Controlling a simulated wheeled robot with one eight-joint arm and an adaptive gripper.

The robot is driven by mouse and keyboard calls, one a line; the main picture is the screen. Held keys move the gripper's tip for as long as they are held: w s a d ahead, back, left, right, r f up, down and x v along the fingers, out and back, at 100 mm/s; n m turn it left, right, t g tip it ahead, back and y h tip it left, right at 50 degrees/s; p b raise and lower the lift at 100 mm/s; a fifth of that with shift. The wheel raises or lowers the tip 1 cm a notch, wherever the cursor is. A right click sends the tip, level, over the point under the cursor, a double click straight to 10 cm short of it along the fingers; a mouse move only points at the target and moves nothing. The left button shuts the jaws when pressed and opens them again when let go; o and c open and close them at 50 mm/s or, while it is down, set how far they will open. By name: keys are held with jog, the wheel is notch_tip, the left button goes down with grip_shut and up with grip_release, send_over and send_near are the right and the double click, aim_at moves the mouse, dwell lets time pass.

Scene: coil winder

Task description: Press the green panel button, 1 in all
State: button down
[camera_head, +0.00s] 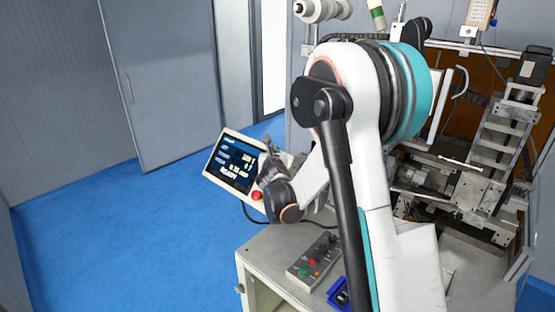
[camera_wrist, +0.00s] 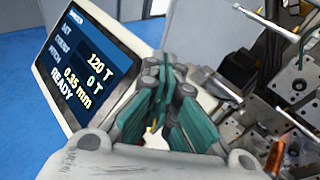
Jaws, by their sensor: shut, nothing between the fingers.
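The control panel (camera_head: 211,171) is a tilted cream box with a dark screen at the left of the machine. Its screen (camera_wrist: 80,65) reads READY in the wrist view. A red button (camera_head: 257,196) sits on the panel's lower right. I cannot make out a green button on this panel; my gripper and forearm cover part of its right side. My gripper (camera_head: 269,150) is at the panel's right side, pointing toward it. In the wrist view my gripper (camera_wrist: 164,66) has its teal fingers together and empty, in front of the panel's right part. Contact cannot be told.
A grey box with coloured buttons (camera_head: 312,262) lies on the bench (camera_head: 262,262), with a blue item (camera_head: 338,298) beside it. The metal winding machine (camera_head: 480,190) fills the right. Blue floor (camera_head: 130,235) is clear at left.

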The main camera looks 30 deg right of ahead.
jog(key=shift+f, duration=0.1)
dwell(0.3)
jog(key=shift+w+d+f+b, duration=0.1)
jog(key=shift+d+f+b, duration=0.1)
jog(key=shift+d+b, duration=0.25)
